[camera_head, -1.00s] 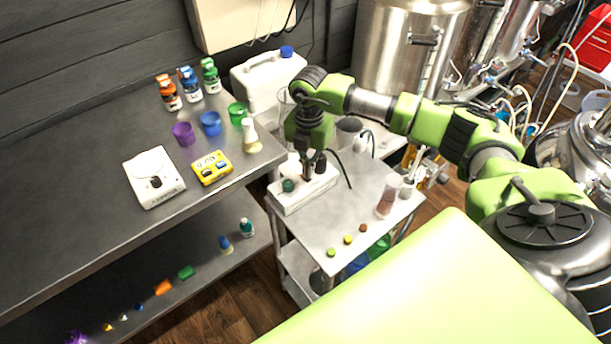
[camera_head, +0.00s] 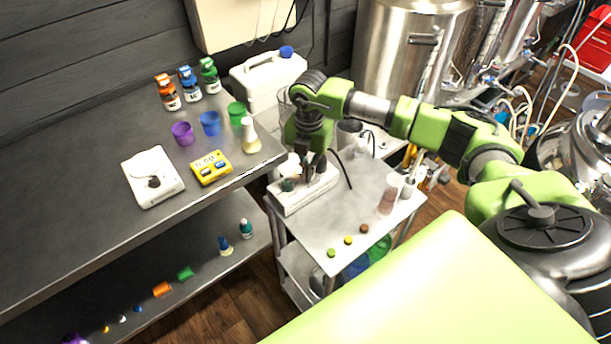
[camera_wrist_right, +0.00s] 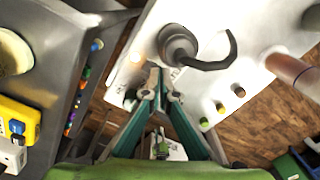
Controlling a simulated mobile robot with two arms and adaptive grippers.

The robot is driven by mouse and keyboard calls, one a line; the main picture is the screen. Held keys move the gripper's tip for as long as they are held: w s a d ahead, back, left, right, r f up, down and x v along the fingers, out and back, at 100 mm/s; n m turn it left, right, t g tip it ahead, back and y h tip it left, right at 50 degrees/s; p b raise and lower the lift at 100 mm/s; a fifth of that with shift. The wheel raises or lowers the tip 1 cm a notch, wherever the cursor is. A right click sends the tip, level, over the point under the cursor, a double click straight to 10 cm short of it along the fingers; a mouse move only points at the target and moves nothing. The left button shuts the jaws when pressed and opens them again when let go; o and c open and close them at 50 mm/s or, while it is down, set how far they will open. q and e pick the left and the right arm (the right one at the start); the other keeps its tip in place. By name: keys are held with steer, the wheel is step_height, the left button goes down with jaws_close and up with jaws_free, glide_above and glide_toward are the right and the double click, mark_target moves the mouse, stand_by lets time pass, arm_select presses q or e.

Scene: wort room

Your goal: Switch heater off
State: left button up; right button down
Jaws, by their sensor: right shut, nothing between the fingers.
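A long white unit (camera_head: 302,201) lies on the metal cart, with a dark green knob (camera_head: 288,185) at its left end. I cannot tell for certain that it is the heater. It also shows in the wrist view (camera_wrist_right: 158,25), with a round black plug (camera_wrist_right: 178,45) and its curved cable. My right gripper (camera_head: 308,178) points down over this unit, just right of the knob. In the wrist view its fingertips (camera_wrist_right: 155,77) are together and empty, close beside the dark knob (camera_wrist_right: 130,98). Whether they touch the unit is unclear. My left gripper is not in view.
The metal cart (camera_head: 335,225) also holds small coloured caps and a reddish tube (camera_head: 389,193). The bench at left carries a white scale (camera_head: 153,178), a yellow meter (camera_head: 211,168), coloured cups and bottles. Steel kettles (camera_head: 400,45) stand behind. The cart's front middle is clear.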

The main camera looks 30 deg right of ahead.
steer(key=shift+r+p, duration=2.45)
steer(key=shift+r, duration=1)
steer(key=shift+s+f, duration=0.1)
steer(key=shift+f, duration=0.05)
